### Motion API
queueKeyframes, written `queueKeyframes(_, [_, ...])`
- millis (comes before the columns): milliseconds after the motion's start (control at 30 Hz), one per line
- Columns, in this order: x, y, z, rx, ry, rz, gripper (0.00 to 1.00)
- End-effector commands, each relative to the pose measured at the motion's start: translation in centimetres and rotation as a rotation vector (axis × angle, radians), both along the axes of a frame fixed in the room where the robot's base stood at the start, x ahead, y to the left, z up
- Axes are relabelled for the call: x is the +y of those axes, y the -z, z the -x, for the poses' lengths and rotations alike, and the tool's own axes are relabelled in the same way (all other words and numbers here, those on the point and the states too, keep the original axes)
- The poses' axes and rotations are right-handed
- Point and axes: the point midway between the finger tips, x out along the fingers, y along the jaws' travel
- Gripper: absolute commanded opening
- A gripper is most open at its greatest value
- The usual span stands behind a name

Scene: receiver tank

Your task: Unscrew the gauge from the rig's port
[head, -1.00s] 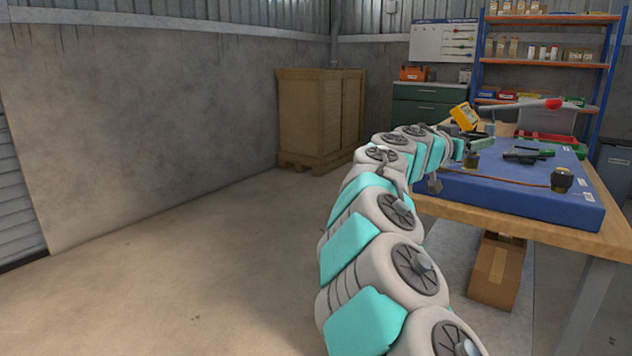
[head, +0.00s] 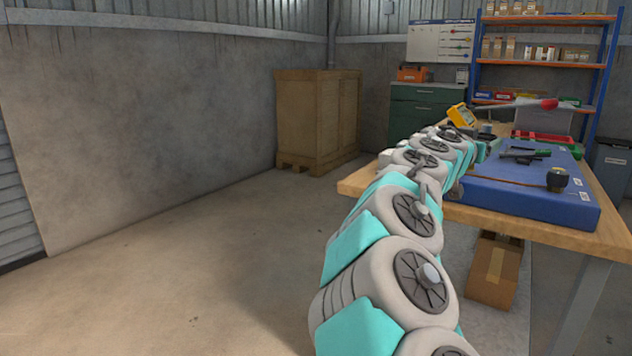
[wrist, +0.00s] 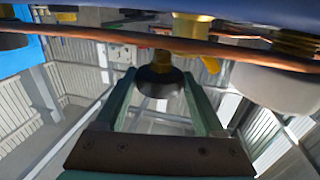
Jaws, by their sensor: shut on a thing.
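The rig is a blue slab (head: 530,197) on the wooden bench in the head view, with a thin copper pipe along its top. In the wrist view, my gripper (wrist: 160,82) has its two green fingers on either side of a dark round body, which I take as the gauge (wrist: 158,84). A short brass stem (wrist: 162,56) shows just above it. The gauge's face and the port's thread cannot be made out. My gripper is shut on the gauge. In the head view my arm hides the gauge and most of the gripper.
A black-and-brass fitting (head: 557,179) stands at the rig's right end. A dark tool (head: 525,154) lies on the rig. A yellow meter (head: 460,115) and a red-ended bar (head: 520,105) are behind. The copper pipe (wrist: 90,34) and a yellow lever (wrist: 211,65) are close to my fingers.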

Motion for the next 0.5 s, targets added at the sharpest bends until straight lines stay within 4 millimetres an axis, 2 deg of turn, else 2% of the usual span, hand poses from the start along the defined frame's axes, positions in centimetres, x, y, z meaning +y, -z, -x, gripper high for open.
queueKeyframes(500, [0.9,-1.9,-0.6,-0.002,-0.021,0.003,0.0])
